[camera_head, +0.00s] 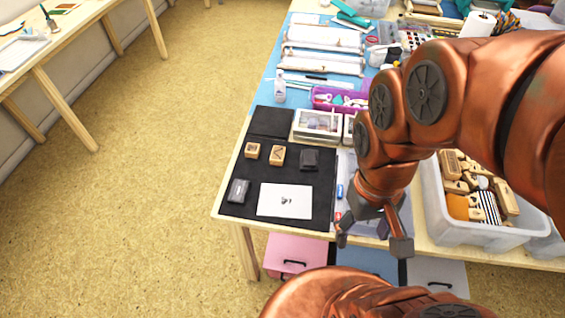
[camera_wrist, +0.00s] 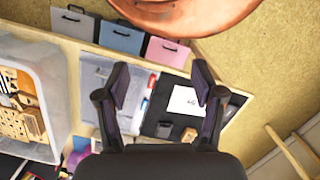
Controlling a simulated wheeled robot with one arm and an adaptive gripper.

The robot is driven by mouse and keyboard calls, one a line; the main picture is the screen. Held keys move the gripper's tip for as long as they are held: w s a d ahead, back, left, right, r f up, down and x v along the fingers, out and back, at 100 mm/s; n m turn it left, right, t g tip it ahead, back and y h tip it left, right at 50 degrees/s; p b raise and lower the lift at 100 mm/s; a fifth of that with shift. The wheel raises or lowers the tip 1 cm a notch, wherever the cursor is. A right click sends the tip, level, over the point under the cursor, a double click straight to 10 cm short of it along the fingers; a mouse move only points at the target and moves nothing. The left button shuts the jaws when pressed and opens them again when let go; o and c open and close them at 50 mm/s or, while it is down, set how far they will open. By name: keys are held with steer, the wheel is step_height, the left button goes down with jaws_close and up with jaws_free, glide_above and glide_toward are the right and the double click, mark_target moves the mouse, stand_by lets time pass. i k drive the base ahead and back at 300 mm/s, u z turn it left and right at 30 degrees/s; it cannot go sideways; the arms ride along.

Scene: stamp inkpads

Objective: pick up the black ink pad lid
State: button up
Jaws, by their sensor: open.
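Two small black ink pad pieces lie apart on the black mat (camera_head: 253,178): one at the front left (camera_head: 238,191), one at the back right (camera_head: 309,159). I cannot tell which is the lid. The back-right piece also shows in the wrist view (camera_wrist: 164,129); the other is not clear there.
A white card (camera_head: 284,201) lies between the pieces, and two wooden stamps (camera_head: 252,150) (camera_head: 277,156) stand behind it. A clear bin of wooden stamps (camera_head: 437,220) stands right of my gripper. A bottle (camera_head: 280,86) and cases are further back.

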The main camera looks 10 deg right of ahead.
mark_target(238, 192)
steer(key=u, duration=0.05)
steer(key=k, duration=0.5)
steer(key=u, duration=2.35)
steer(key=i, duration=1.95)
steer(key=z, duration=2.45)
